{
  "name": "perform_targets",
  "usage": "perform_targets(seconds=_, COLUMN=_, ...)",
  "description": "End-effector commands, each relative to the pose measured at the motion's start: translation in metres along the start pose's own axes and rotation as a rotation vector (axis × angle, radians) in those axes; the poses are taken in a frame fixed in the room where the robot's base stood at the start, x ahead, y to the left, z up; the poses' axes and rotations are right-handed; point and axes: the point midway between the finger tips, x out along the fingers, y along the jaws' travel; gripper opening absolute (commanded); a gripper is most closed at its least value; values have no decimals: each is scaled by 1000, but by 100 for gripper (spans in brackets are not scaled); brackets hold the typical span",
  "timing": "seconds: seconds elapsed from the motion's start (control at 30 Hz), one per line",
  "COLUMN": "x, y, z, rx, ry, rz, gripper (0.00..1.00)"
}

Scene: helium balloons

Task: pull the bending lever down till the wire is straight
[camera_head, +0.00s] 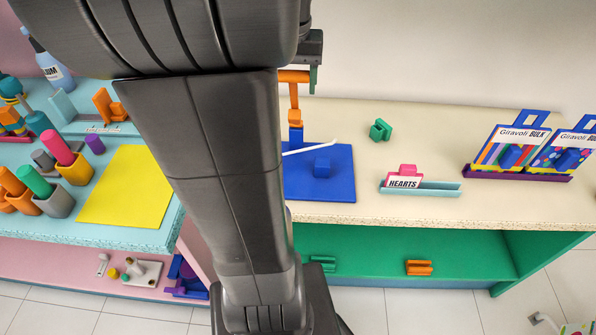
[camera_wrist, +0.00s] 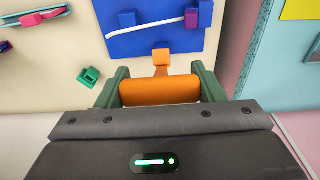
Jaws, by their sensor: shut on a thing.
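The bending lever (camera_head: 294,93) is orange, with a crossbar handle on an upright arm at the back left of a blue base plate (camera_head: 335,187). In the wrist view the orange handle (camera_wrist: 160,90) lies between the two green fingers of my gripper (camera_wrist: 160,84), which is shut on it. My gripper (camera_head: 313,78) shows only partly in the head view, behind my arm. The white wire (camera_head: 312,148) slants above the plate, with a slight bend toward its free end. The wire (camera_wrist: 145,27) also shows in the wrist view. Its other end is partly hidden by my arm in the head view.
A green clip (camera_head: 380,129), a HEARTS card holder (camera_head: 420,188) and Giravoli packs (camera_head: 512,148) stand to the right on the cream counter. A yellow sheet (camera_head: 128,187) lies on the left table.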

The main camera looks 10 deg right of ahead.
Motion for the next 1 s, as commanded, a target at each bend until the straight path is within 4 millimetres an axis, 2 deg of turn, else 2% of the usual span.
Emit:
perform_targets(seconds=0.03, x=5, y=0, z=3, rx=-1, ry=11, rz=0, gripper=34)
perform_targets(seconds=0.4, x=11, y=0, z=20, rx=0, ry=93, rz=1, gripper=34)
perform_targets(seconds=0.77, x=9, y=0, z=22, rx=0, ry=101, rz=1, gripper=34)
perform_targets(seconds=1.0, x=16, y=0, z=28, rx=-1, ry=135, rz=1, gripper=34)
